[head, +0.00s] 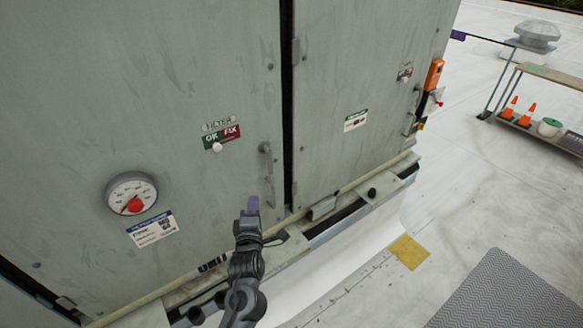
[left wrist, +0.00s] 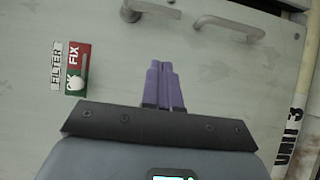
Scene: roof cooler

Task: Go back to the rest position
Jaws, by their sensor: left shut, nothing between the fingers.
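My left gripper (head: 253,205) is in the lower middle of the head view, in front of the grey cooler cabinet (head: 215,85). Its purple fingers are together and empty; they also show in the left wrist view (left wrist: 162,72). The gripper is just below and left of the cabinet's door handle (head: 267,163), and appears apart from it. The handle also shows in the left wrist view (left wrist: 228,27). My right gripper is not in view.
A FILTER OK/FIX sign (head: 221,136) with a white knob and a round gauge (head: 131,194) are on the cabinet. A bench (head: 553,75) with cones stands far right. A grey mat (head: 505,295) lies on the roof. Pale roof between them is clear.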

